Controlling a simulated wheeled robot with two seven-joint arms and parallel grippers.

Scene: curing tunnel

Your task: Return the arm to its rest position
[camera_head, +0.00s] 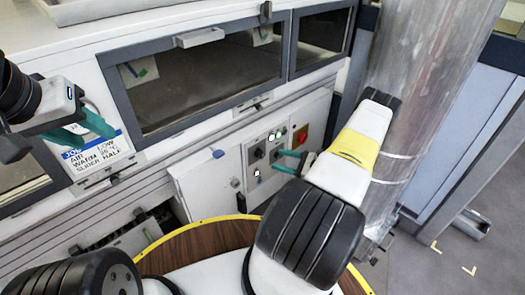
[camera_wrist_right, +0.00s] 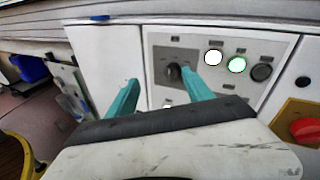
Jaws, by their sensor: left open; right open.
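My right gripper (camera_head: 287,162) is open, with its teal fingers pointing at a control panel (camera_head: 257,178) on the white machine front. In the right wrist view, its fingertips (camera_wrist_right: 158,83) stand on either side of empty space near a dark rotary knob (camera_wrist_right: 174,73). The right fingertip overlaps the knob's edge in the picture; I cannot tell whether they touch. My left gripper (camera_head: 95,122) is open and empty at the left, in front of a sign (camera_head: 97,153) on the machine. The rest position itself is not marked in view.
The panel has a white light (camera_wrist_right: 214,57), a green light (camera_wrist_right: 237,64) and a black button (camera_wrist_right: 261,72). A red knob on a yellow plate (camera_head: 300,136) is beside it. A metal column (camera_head: 430,80) stands close behind my right arm. A tunnel window (camera_head: 210,75) is above.

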